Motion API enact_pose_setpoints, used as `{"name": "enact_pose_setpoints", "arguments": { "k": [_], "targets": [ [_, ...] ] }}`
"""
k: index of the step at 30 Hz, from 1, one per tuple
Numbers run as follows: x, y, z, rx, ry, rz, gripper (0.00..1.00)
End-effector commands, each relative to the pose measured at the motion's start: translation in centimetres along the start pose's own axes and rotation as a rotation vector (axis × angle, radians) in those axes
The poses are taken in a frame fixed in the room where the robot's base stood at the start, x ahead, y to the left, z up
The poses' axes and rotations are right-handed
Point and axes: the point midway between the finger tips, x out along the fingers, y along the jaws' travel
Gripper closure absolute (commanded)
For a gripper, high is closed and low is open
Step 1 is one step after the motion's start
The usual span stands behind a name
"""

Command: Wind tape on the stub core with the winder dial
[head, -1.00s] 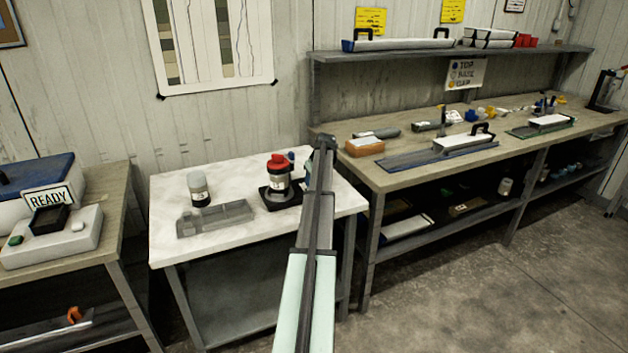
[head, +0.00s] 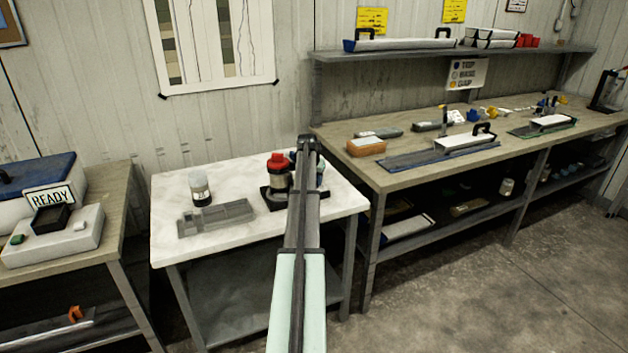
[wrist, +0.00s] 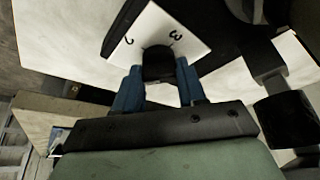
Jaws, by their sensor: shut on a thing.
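In the wrist view, my gripper (wrist: 158,78) has its two blue fingers shut on a black knob (wrist: 158,62). The knob stands on a white dial plate (wrist: 187,27) marked with the figures 2 and 3. In the head view, the black winder base (head: 272,203) sits on the white-topped table and carries a pale cylinder with a red top (head: 277,160). My arm covers the winder's right part and the dial there, so the fingers are hidden in that view. I cannot tell the stub core or any tape on it for certain.
A small jar with a black lower part (head: 200,188) and a grey slotted tray (head: 215,217) stand left on the white table (head: 175,195). A bench with a READY sign (head: 48,198) is further left. A long workbench (head: 415,170) with tools is at the right.

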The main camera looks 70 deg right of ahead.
Motion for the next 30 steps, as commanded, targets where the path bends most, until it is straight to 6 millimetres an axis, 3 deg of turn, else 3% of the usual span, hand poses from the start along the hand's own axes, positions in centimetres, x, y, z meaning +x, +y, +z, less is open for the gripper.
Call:
{"name": "enact_pose_setpoints", "arguments": {
  "k": [22,23,30],
  "targets": [
    [0.02,-0.03,0.08,0.083,-0.003,0.034,0.9],
    [0.01,-0.03,0.09,0.083,-0.003,0.033,0.59],
    [0.02,-0.04,0.05,0.082,-0.002,0.033,0.36]
  ]
}}
